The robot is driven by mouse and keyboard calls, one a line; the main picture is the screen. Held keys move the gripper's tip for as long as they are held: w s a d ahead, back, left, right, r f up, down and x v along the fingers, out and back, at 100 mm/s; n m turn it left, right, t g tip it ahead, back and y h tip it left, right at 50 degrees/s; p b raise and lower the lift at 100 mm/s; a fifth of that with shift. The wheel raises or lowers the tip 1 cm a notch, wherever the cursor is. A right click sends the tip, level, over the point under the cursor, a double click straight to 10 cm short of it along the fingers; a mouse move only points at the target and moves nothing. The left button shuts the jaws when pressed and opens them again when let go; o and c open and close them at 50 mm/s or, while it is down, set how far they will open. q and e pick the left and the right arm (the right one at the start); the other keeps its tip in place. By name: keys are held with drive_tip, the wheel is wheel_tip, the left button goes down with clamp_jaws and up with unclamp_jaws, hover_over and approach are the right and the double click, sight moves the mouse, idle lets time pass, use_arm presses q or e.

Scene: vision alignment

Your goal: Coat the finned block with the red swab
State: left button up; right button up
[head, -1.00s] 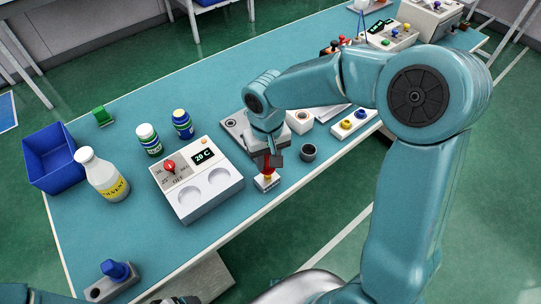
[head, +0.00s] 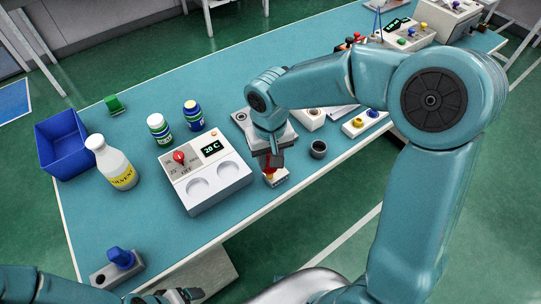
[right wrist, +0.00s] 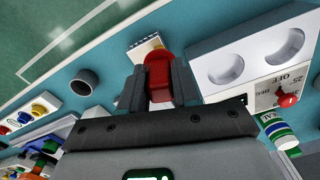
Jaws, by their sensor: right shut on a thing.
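My right gripper (head: 271,160) is shut on the red swab (right wrist: 159,77), which sits between its fingers in the right wrist view (right wrist: 160,85). In the head view the swab points down at the small pale finned block (head: 280,180) near the table's front edge. The block also shows just past the swab in the right wrist view (right wrist: 146,46), with a yellowish patch. The swab's end overlaps the block in the picture; I cannot tell whether they touch. My left gripper (head: 180,296) is partly in view at the bottom edge, its opening unclear.
A white hot plate unit (head: 213,195) with a red knob stands left of the block. A dark cup (head: 318,149) stands to its right. A solvent bottle (head: 116,168), a blue bin (head: 65,142) and a blue-handled stand (head: 118,265) are further left.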

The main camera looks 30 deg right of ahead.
drive_tip(key=shift+d, duration=0.15)
drive_tip(key=shift+w+d, duration=0.15)
drive_tip(key=shift+d, duration=1.9)
drive_tip(key=shift+a, duration=0.2)
drive_tip(key=shift+a+b, duration=0.45)
drive_tip(key=shift+a, duration=1.55)
drive_tip(key=shift+d, duration=0.1)
drive_tip(key=shift+d, duration=0.55)
drive_tip(key=shift+d, duration=0.1)
drive_tip(key=shift+d, duration=1.45)
